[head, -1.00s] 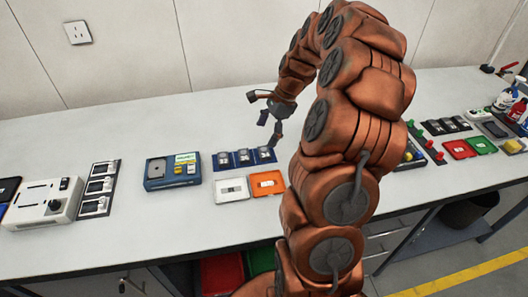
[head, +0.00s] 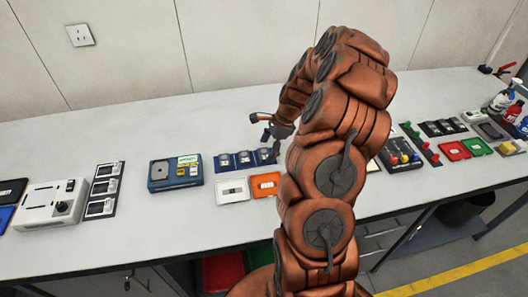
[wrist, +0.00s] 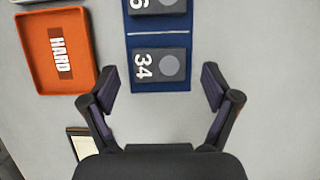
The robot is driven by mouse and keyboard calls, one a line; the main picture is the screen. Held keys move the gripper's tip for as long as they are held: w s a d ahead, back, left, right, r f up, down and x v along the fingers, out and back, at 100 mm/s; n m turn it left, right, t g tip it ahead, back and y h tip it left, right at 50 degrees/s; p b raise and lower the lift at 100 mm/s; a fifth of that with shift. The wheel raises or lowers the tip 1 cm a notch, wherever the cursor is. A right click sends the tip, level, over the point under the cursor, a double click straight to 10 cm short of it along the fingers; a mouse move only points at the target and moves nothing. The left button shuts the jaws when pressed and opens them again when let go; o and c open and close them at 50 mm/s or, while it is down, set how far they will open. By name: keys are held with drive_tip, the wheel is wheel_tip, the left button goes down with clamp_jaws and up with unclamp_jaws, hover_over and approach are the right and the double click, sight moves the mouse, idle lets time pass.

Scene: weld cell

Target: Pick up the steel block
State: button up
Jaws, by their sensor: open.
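A blue strip (head: 216,162) lies on the bench and carries dark square blocks with round grey faces. In the wrist view, the nearest block (wrist: 159,65) is marked 34, and part of another block (wrist: 157,7) shows at the top edge. Which of these is the steel block I cannot tell for sure. My gripper (wrist: 160,82) is open and empty, its fingers spread on either side of the strip's near end. In the head view, my gripper (head: 276,134) is above the right end of the strip, partly hidden by my arm.
An orange tray (wrist: 85,20) marked HARD and a white tray (head: 232,196) lie in front of the strip. A blue instrument (head: 157,183) stands to the left. Other trays and bottles (head: 505,97) are at the right. The bench (head: 110,142) behind the strip is clear.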

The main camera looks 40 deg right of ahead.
drive_tip(key=shift+a+f, duration=0.2)
drive_tip(key=shift+f, duration=0.25)
drive_tip(key=shift+c, duration=0.3)
drive_tip(key=c, duration=1.4)
drive_tip(key=shift+w+r, duration=0.1)
